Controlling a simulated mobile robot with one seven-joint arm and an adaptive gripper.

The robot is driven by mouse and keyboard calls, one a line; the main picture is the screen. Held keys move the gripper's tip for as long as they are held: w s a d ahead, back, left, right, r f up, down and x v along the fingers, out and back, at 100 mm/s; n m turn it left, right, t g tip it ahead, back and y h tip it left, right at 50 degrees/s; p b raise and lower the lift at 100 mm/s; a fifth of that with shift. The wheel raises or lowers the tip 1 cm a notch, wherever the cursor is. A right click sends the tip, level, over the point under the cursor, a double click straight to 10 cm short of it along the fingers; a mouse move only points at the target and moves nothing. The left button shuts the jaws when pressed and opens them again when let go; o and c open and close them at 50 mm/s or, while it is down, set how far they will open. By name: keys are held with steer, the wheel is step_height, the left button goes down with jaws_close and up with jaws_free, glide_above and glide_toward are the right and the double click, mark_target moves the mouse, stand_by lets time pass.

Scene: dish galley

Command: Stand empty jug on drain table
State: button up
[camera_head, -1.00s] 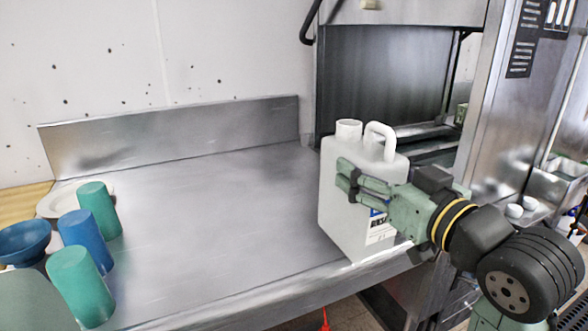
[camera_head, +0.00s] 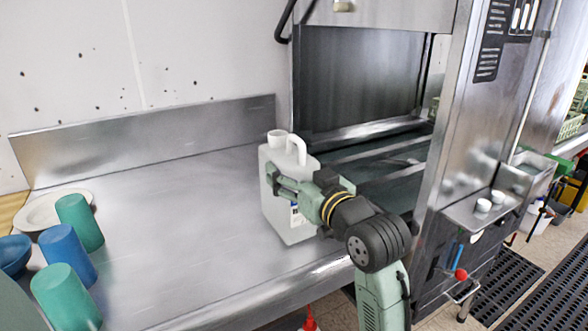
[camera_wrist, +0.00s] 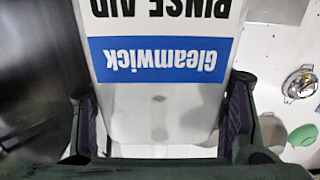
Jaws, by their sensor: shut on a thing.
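The jug (camera_head: 278,209) is a white plastic container with an open neck and a loop handle on top. It is upright at the right part of the steel drain table (camera_head: 190,240), near its front edge. Whether its base touches the table I cannot tell. My gripper (camera_head: 281,184) is shut on the jug's body from the right. In the wrist view the jug (camera_wrist: 160,105) fills the space between the fingers, with its blue Gleamwick label upside down. The far finger is partly hidden.
Two green cups (camera_head: 66,297) (camera_head: 79,222), a blue cup (camera_head: 67,254), a blue bowl (camera_head: 13,256) and white plates (camera_head: 38,212) stand at the left. The table's middle is clear. A steel dish machine (camera_head: 462,110) rises at the right.

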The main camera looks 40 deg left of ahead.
steer(key=shift+f, duration=0.15)
steer(key=o, duration=1.9)
